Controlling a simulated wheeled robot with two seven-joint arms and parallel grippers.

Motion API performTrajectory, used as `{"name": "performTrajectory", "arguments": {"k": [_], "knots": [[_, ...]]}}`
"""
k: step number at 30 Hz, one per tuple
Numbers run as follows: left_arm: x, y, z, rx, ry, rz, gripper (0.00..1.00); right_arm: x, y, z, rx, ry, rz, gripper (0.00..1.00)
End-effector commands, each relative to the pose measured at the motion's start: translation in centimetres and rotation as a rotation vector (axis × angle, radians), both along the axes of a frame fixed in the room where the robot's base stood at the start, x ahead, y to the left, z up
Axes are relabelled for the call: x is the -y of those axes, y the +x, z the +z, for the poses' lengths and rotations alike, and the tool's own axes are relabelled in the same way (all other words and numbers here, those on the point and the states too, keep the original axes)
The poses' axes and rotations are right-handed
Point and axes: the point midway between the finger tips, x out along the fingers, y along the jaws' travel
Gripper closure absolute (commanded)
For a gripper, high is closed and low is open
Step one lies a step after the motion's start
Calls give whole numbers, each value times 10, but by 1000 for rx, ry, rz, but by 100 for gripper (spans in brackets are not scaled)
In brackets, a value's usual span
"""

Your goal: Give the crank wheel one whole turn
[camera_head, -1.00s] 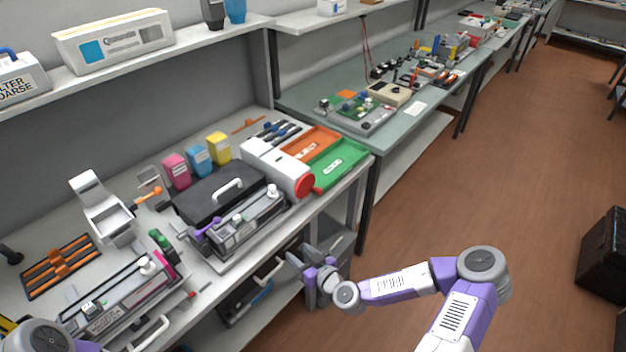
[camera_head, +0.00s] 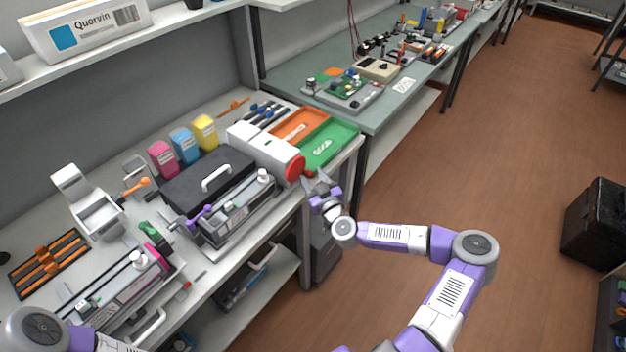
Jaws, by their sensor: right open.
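A red wheel (camera_head: 295,168), which looks like the crank wheel, sits on the front end of a white housing (camera_head: 262,147) near the bench's front edge. A small red knob (camera_head: 311,173) shows at its right side. My right gripper (camera_head: 315,179) is open, just right of and slightly below the wheel, with its fingers pointing up toward the knob. I cannot tell whether the fingers touch the knob; nothing shows held. My left arm shows only at the bottom left corner, and its gripper is out of view.
Green (camera_head: 328,146) and orange (camera_head: 298,124) trays lie behind the wheel. A black case (camera_head: 208,180) and a grey cartridge fixture (camera_head: 238,212) stand to its left. Pink, blue and yellow bottles (camera_head: 205,131) stand behind the case.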

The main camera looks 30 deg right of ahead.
Motion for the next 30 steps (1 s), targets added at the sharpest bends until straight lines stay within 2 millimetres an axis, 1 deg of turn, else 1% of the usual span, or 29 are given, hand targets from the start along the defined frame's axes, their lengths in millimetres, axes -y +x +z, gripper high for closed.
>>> {"name": "performTrajectory", "arguments": {"k": [6,8,15,16,17,23,30], "knots": [[0,0,0,0,0,0,0,0,1,0,0,1,0,49],[0,0,0,0,0,0,0,0,1,0,0,1,1,56],[0,0,0,0,0,0,0,0,0,0,0,0,1,93],[0,0,0,0,0,0,0,0,0,0,0,1,1,98],[0,0,0,0,0,0,0,0,0,0,0,0,1,100],[0,0,2,0,0,0,0,-1,0,1,-4,8,1,100],[0,0,16,0,0,0,0,-3,0,2,-38,85,3,100]]}}
